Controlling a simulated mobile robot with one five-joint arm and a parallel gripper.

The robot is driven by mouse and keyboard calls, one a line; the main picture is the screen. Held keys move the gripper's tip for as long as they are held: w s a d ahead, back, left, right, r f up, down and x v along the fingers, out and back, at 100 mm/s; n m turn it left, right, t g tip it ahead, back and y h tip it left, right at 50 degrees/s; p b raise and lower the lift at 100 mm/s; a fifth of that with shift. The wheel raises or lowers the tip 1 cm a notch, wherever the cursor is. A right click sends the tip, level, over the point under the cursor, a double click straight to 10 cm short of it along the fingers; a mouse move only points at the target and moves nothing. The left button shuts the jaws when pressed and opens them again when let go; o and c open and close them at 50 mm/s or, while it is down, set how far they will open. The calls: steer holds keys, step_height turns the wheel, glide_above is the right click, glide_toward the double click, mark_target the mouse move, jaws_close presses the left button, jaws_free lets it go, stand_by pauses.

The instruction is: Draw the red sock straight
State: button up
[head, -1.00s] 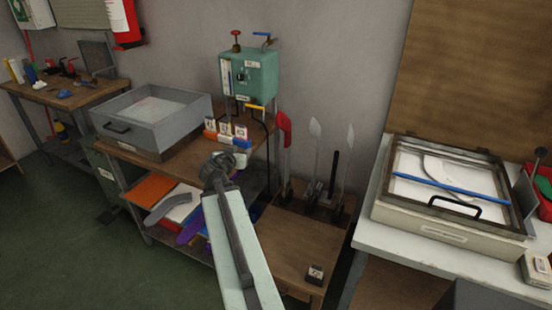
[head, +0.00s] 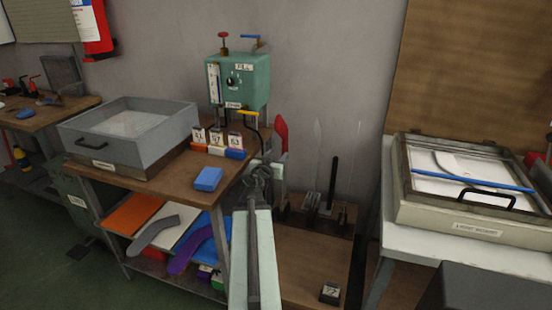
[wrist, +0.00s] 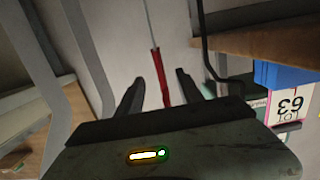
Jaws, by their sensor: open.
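The red sock (head: 281,136) is on an upright board at the back of the low wooden stand, left of the bare boards. Its lower part is hidden behind my arm in the head view. My gripper (head: 262,172) is in front of the sock, by the right edge of the workbench. In the wrist view the red sock (wrist: 160,78) shows as a narrow strip between my two open fingers (wrist: 158,88), on a thin pale board edge. I cannot tell whether the fingers touch it.
Clear upright boards (head: 317,165) and a black post (head: 333,180) stand right of the sock. The workbench holds a blue block (head: 208,179), lot cards (head: 216,138), a green steam box (head: 238,80) and a grey tray (head: 170,135). A light-topped case (head: 470,225) is at right.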

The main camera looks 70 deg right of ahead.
mark_target(283, 150)
steer(key=shift+w+d+f+b, duration=0.1)
steer(key=shift+d+f+b, duration=0.1)
steer(key=shift+d, duration=1.25)
steer(key=shift+w+d+f+b, duration=0.1)
steer(key=shift+d+f+b, duration=0.05)
steer(key=shift+d, duration=1.25)
steer(key=shift+d+f+b, duration=0.15)
steer(key=shift+d+f, duration=0.05)
steer(key=shift+d, duration=1.25)
jaws_close()
jaws_free()
